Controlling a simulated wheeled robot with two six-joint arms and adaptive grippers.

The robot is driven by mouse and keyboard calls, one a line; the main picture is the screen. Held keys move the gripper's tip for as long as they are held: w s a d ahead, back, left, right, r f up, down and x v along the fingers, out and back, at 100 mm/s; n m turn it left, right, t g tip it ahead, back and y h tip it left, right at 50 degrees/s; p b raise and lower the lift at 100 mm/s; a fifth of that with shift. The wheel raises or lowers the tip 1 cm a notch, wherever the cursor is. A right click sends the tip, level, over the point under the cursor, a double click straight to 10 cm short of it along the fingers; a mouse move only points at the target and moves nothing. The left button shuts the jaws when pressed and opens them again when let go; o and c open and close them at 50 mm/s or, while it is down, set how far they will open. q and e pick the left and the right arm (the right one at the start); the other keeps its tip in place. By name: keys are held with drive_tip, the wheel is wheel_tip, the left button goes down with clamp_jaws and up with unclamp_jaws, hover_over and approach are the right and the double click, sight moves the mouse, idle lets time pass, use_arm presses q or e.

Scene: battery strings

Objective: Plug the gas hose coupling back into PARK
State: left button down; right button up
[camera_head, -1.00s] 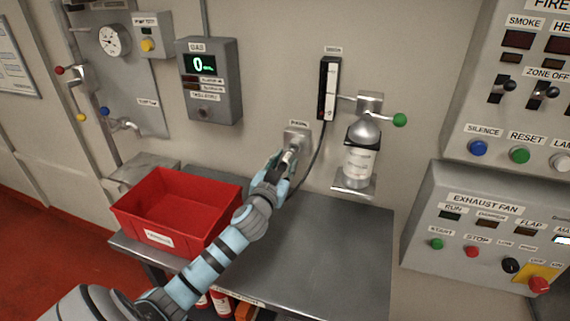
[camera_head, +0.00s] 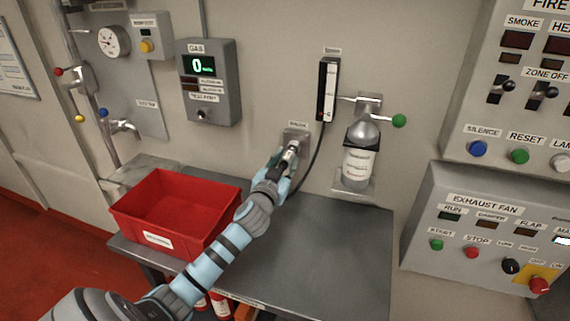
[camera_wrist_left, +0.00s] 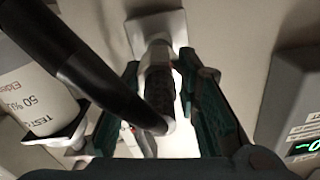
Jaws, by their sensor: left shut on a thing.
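The gas hose coupling (camera_wrist_left: 160,92), a ribbed dark and metal cylinder, is between the fingers of my left gripper (camera_head: 284,161), which is shut on it. The PARK plate (camera_head: 296,136) is a small metal plate on the wall under a blurred label; it also shows in the left wrist view (camera_wrist_left: 155,27). The coupling points at the plate's middle and meets its stub there. I cannot tell whether it is fully seated. The black hose (camera_head: 318,155) runs from the coupling up to the flowmeter (camera_head: 328,92). My right gripper is out of view.
A red bin (camera_head: 150,207) stands on the grey bench (camera_head: 330,245), which is otherwise clear on the right. A gas cylinder (camera_head: 360,163) with a green-knobbed valve hangs right of the hose. The gas detector (camera_head: 209,85) reads 0. Control panels (camera_head: 480,250) stand at the right.

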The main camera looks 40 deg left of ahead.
use_arm(q)
drive_tip(key=shift+x, duration=0.95)
drive_tip(key=c, duration=1.1)
unclamp_jaws()
drive_tip(key=shift+s, duration=0.3)
drive_tip(key=v, duration=1.1)
drive_tip(key=shift+s+d, duration=0.1)
drive_tip(key=shift+d, duration=0.1)
